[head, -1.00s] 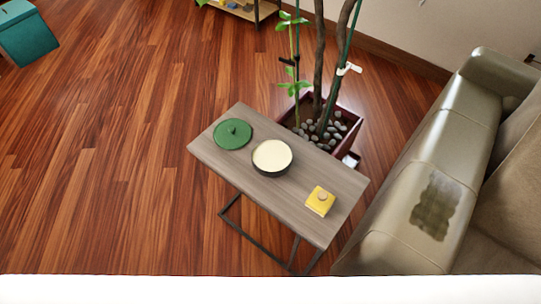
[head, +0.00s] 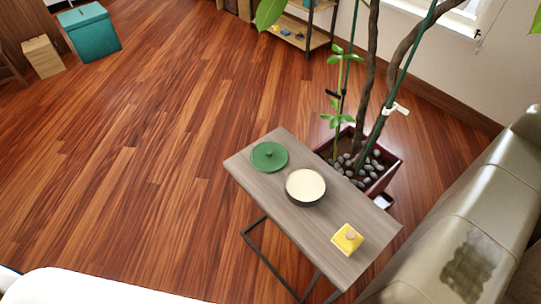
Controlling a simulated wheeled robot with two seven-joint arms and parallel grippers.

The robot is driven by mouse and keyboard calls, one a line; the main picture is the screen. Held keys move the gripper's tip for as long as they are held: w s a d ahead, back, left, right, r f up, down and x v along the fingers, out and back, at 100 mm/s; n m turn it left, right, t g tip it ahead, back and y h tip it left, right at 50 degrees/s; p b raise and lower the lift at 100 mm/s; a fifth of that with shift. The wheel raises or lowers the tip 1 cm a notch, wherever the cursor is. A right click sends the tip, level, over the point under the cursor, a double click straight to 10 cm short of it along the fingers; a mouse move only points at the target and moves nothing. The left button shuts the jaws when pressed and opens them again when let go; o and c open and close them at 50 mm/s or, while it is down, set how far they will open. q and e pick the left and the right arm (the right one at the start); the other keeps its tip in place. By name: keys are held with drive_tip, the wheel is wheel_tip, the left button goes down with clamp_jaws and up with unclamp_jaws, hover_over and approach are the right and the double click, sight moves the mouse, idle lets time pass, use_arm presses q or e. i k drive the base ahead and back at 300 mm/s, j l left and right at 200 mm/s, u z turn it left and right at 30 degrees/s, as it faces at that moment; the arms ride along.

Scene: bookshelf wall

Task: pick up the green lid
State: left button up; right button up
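The green lid (head: 269,156) is round with a small knob on top. It lies flat, knob up, near the far left end of a narrow grey-brown side table (head: 341,208). A dark round pot with a cream-coloured inside or contents (head: 305,187) stands beside the lid, to its right and nearer. A yellow box-like object with a round knob (head: 347,239) sits toward the table's near right end. Neither of my grippers is in view.
A potted tree (head: 362,165) with pebbles stands right behind the table. A sofa (head: 480,222) is at the right. A teal box (head: 89,32), a wooden box (head: 42,57) and a low shelf (head: 300,30) are farther back. The wooden floor (head: 130,170) left of the table is clear.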

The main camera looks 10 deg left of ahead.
sight(269, 157)
drive_tip(key=j+z, duration=0.15)
drive_tip(key=z, duration=0.7)
drive_tip(key=j+z, duration=0.45)
drive_tip(key=j, duration=0.35)
drive_tip(key=j+z, duration=0.45)
drive_tip(key=j, duration=0.35)
drive_tip(key=k, duration=0.05)
